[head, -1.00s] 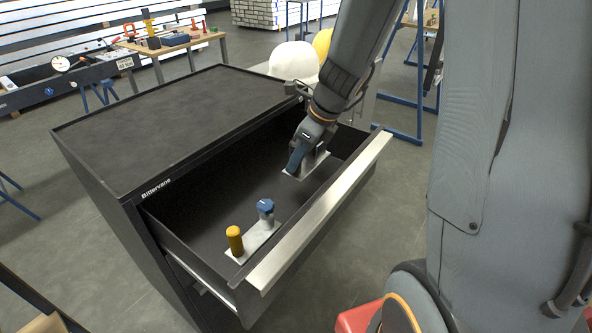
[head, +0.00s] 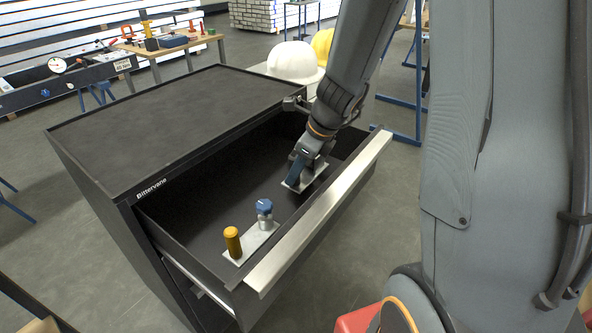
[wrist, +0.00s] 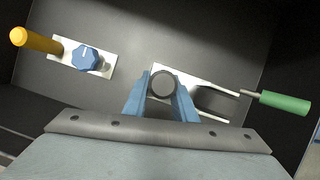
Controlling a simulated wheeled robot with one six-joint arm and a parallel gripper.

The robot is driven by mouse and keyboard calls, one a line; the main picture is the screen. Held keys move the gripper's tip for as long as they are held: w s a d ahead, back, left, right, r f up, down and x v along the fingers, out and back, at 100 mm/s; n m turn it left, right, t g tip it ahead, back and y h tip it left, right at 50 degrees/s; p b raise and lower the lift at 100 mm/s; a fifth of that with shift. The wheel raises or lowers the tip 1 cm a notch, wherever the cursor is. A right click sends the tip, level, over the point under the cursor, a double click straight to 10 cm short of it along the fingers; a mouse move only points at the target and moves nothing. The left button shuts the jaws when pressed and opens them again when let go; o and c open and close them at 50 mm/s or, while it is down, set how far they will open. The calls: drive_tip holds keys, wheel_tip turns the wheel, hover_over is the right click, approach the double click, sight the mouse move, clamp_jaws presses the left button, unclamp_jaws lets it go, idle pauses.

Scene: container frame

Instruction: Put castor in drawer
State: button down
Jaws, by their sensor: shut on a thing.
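My gripper (head: 293,183) is inside the open drawer (head: 205,210), towards its right end. In the wrist view my gripper (wrist: 161,100) has its blue fingers shut on a dark round piece, seemingly the castor (wrist: 162,83). A pale plate (wrist: 188,76) shows around and behind this piece. In the head view the pale plate (head: 318,172) sits just below my fingertips. The fingers hide much of the castor. I cannot tell whether the plate touches the drawer floor.
On the left side of the drawer floor, a pale plate (head: 239,256) carries a yellow-orange cylinder (head: 232,241) and a blue-topped knob (head: 264,213). In the wrist view a green-handled tool (wrist: 284,102) lies to the right. The drawer's front wall (head: 320,212) stands close to my gripper.

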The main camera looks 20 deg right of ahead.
drive_tip(key=c, duration=1.5)
unclamp_jaws()
drive_tip(key=shift+o, duration=0.2)
drive_tip(key=shift+r+p, duration=0.3)
drive_tip(key=shift+r, duration=0.05)
drive_tip(key=p+v, duration=0.1)
drive_tip(key=v, duration=1.1)
drive_tip(key=shift+r+p, duration=0.2)
drive_tip(key=shift+p, duration=0.2)
drive_tip(key=shift+s, duration=0.1)
